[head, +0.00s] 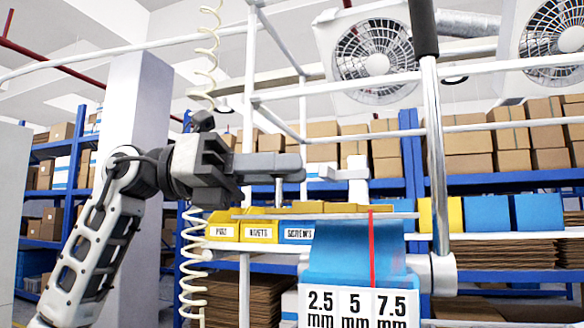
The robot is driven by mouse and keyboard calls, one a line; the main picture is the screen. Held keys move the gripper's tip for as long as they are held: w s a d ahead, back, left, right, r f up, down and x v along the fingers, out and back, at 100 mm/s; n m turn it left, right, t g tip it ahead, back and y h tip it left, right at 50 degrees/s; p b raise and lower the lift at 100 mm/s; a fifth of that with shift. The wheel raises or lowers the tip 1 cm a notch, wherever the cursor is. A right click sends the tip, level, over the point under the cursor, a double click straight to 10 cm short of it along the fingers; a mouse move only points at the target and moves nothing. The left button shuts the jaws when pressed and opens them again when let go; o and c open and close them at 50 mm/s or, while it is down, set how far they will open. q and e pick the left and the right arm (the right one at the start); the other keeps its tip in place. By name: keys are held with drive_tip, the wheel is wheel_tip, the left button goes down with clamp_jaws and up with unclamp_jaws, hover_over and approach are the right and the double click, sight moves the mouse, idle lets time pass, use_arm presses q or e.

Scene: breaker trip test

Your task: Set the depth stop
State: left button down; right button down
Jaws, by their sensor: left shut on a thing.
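My left gripper (285,166) comes in from the left at mid-height, its grey fingers pointing right. It is shut on a pale bar with an upright block (357,176) at its right end; the contact itself is hard to make out. A thin metal pin (278,193) stands below the fingers. A blue housing (340,252) is at the lower right of the gripper. Its white scale plate (353,306) reads 2.5, 5 and 7.5 mm. A red pointer line (371,248) hangs between 5 and 7.5. My right gripper is out of view.
A steel lever with a black grip (425,28) rises right of the blue housing. A coiled cream hose (193,255) hangs below my gripper. Yellow and blue labelled bins (222,232) stand behind. White frame rails (250,100) cross above. Shelves of cardboard boxes fill the background.

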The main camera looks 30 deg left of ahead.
use_arm(q)
drive_tip(key=shift+v, duration=1)
drive_tip(key=shift+w, duration=0.2)
drive_tip(key=c, duration=1.3)
unclamp_jaws()
drive_tip(key=b+v, duration=0.1)
drive_tip(key=v, duration=1.5)
